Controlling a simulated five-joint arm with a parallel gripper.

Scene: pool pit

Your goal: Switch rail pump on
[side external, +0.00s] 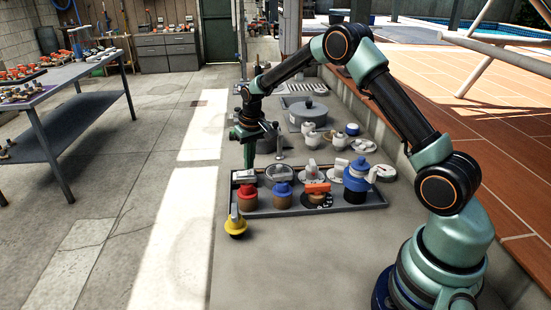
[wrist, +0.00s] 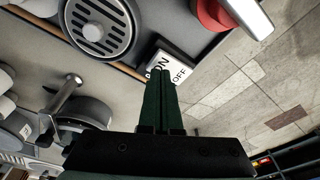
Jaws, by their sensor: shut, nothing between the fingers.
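A white rocker switch (wrist: 180,68) marked ON and OFF shows in the wrist view, just past my fingertips. The ON half lies toward the left and the OFF half toward the right. I cannot tell which half is pressed in. My gripper (wrist: 161,76) is shut and empty, its two dark green fingers side by side. The fingertips overlap the switch's near edge in the picture, partly covering the ON half. I cannot tell if they touch it. In the side view my gripper (side external: 249,167) points down at the far left corner of the tray, and the switch is not clear there.
A grey tray (side external: 330,208) holds red, blue and orange-handled valves (side external: 283,190). A yellow fitting (side external: 235,225) sits at its near left corner. A round grey grate (wrist: 98,28) lies beside the switch. Behind stand a grey lidded pot (side external: 307,112) and white fittings (side external: 340,141).

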